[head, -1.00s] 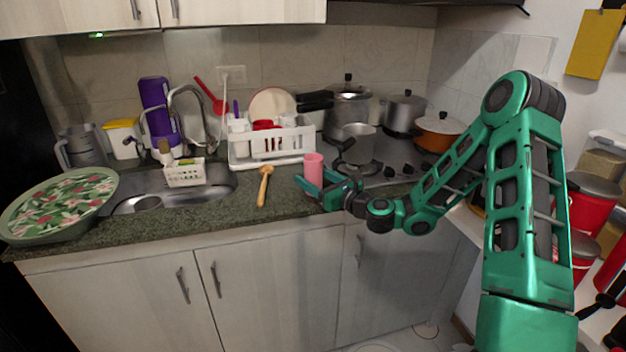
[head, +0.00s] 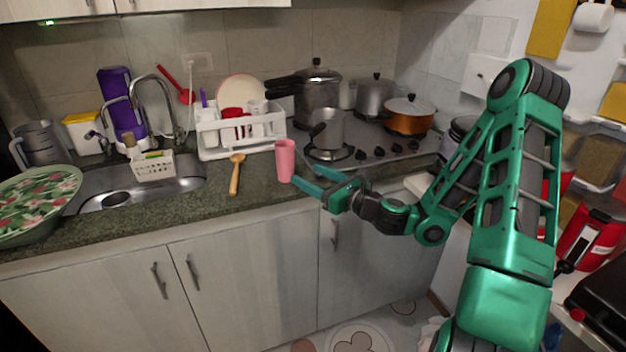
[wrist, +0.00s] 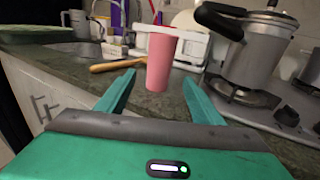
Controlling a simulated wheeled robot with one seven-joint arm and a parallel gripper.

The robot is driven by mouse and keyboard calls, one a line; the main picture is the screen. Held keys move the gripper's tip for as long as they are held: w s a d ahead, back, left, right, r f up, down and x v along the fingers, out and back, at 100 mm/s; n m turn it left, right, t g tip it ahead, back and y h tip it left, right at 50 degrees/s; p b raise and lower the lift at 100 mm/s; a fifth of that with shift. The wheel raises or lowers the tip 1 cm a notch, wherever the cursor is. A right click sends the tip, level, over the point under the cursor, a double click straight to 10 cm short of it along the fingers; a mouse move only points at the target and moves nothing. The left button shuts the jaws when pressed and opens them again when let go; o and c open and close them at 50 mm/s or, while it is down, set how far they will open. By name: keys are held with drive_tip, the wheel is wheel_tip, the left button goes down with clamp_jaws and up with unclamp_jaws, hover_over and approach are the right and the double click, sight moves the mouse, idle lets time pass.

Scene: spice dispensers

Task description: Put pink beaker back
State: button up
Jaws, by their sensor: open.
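The pink beaker (head: 285,161) stands upright on the dark green counter, near its front edge and to the right of a wooden spoon. My gripper (head: 303,178) is open just in front and to the right of it. In the wrist view the beaker (wrist: 161,60) stands ahead of my open fingers (wrist: 160,92), roughly centred between them and a little beyond their tips. Nothing is held. The beaker's base is clear of the fingers in the wrist view.
A wooden spoon (head: 236,174) lies left of the beaker. A white dish rack (head: 210,153) stands behind, with a red cup and a plate. A metal pot (head: 328,135) sits on the stove to the right. The sink (head: 95,187) is at left.

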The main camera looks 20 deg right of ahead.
drive_tip(key=s+a+f+n+g+y, duration=0.2)
drive_tip(key=s+a+f+n+g, duration=0.4)
drive_tip(key=n, duration=0.6)
drive_tip(key=s+d+f+n+g+h, duration=0.1)
drive_tip(key=s+f+n+g+h, duration=0.2)
drive_tip(key=s+n, duration=0.4)
drive_tip(key=s+d+r+n+g+h, duration=0.2)
drive_tip(key=s+d, duration=0.4)
drive_tip(key=s, duration=0.3)
drive_tip(key=s+d+r+n+g+h, duration=0.2)
drive_tip(key=s+d+r, duration=0.3)
drive_tip(key=s, duration=0.4)
drive_tip(key=s+d+r+n+g+h, duration=0.1)
drive_tip(key=s+d+r+g+h, duration=0.1)
drive_tip(key=s+d, duration=0.4)
drive_tip(key=s+r+g, duration=0.1)
drive_tip(key=s, duration=0.2)
drive_tip(key=shift+s+d+r+n, duration=0.2)
drive_tip(key=shift+d+r+n, duration=0.15)
drive_tip(key=shift+r+n, duration=0.05)
